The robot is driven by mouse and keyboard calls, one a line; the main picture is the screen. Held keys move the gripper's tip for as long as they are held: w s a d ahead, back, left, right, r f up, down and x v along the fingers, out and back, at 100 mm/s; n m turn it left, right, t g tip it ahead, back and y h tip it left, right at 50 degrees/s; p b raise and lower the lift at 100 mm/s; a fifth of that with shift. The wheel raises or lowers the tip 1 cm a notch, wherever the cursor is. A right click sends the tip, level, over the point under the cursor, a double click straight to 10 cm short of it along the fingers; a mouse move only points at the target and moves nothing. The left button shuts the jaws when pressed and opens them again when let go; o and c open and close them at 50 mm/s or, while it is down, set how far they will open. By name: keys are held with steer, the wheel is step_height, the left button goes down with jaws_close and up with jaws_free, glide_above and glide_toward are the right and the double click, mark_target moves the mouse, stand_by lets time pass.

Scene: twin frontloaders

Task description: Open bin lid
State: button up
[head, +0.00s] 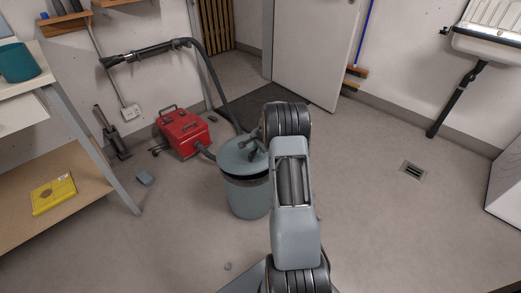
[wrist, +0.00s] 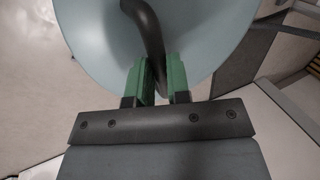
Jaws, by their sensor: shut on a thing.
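The grey-blue bin (head: 248,197) stands on the floor left of my arm in the head view. Its round lid (head: 232,155) is over the top, and a dark band shows between the lid and the bin's body at the front. In the wrist view the lid (wrist: 95,35) fills the upper part, with a dark curved handle (wrist: 146,30) on it. My gripper (wrist: 163,80) has green fingers shut on the handle, one on each side. In the head view my gripper (head: 256,146) is at the lid's top, partly hidden by my arm.
A red toolbox-like machine (head: 183,132) stands left of the bin, and a dark hose (head: 216,85) runs behind it. A shelf table (head: 85,165) is at the left. A white door (head: 315,50) stands at the back. The floor (head: 390,220) to the right is clear.

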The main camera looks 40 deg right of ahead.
stand_by(0.3)
steer(key=r+p, duration=0.1)
steer(key=w+r+p, duration=0.1)
steer(key=r+p, duration=0.1)
steer(key=shift+w+a+r, duration=0.2)
steer(key=shift+w+r, duration=0.05)
steer(key=shift+w, duration=0.2)
steer(key=shift+w+a+r+p, duration=0.1)
steer(key=shift+w+r+p, duration=0.55)
steer(key=shift+r, duration=0.2)
steer(key=shift+w+a+r+p, duration=0.1)
steer(key=shift+w+r+p, duration=0.45)
steer(key=shift+r+p, duration=0.2)
steer(key=shift+w+a+r+p, duration=0.1)
steer(key=shift+w+r+p, duration=1)
steer(key=shift+w+r, duration=0.35)
